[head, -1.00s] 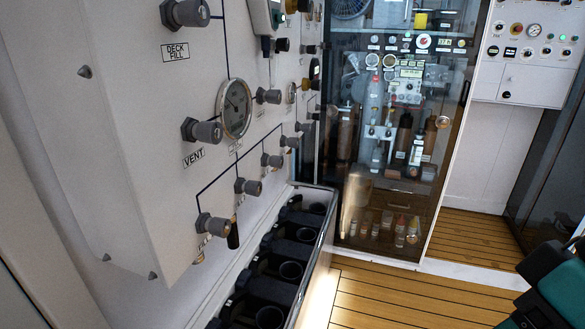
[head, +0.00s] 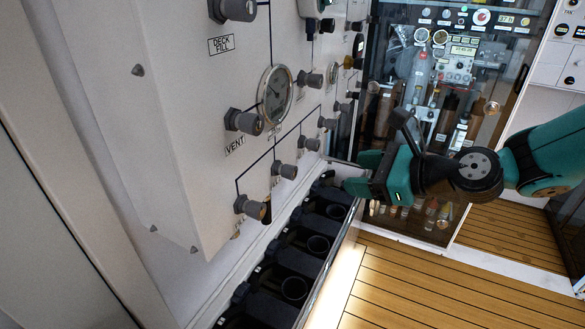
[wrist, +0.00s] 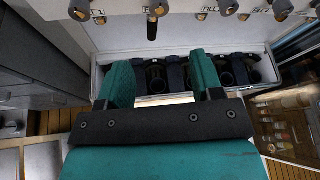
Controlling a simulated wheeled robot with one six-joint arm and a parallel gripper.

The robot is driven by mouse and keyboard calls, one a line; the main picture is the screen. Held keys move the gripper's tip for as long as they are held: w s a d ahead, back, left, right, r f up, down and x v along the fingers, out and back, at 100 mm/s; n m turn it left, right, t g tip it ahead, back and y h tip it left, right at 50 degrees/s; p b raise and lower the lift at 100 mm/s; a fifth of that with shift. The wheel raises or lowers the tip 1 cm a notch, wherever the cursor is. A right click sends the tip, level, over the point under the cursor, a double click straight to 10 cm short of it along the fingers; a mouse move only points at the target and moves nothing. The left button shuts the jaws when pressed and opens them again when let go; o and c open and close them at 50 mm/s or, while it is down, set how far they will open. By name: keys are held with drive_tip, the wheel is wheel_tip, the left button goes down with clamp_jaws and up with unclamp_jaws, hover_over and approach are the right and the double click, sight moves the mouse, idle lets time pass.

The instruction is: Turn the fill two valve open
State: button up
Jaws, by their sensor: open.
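A lower row of grey fill valve knobs runs along the white panel (head: 185,130). In the head view they include the nearest knob (head: 251,207), the second knob (head: 285,170) and the third knob (head: 310,144). The fill numbers are too small to read, so I cannot tell for sure which is fill two; it may be the second from the near end. In the wrist view the second knob (wrist: 158,7) is at the top edge. My teal gripper (head: 362,173) is open and empty, apart from the panel, to the right of the knobs. Its fingers (wrist: 160,72) point toward the panel.
A black trough with several round holders (head: 294,288) lies below the panel. A gauge (head: 275,93), the vent knob (head: 243,121) and the deck fill knob (head: 234,9) are higher up. A glass cabinet (head: 380,60) stands behind my arm. The wooden floor (head: 400,280) is clear.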

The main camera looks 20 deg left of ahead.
sight(294, 172)
drive_tip(key=p+x, duration=0.4)
drive_tip(key=x, duration=1.2)
drive_tip(key=shift+a+f, duration=0.1)
drive_tip(key=shift+a, duration=0.25)
drive_tip(key=shift+c, duration=0.3)
drive_tip(key=c, duration=0.9)
drive_tip(key=shift+o, duration=0.2)
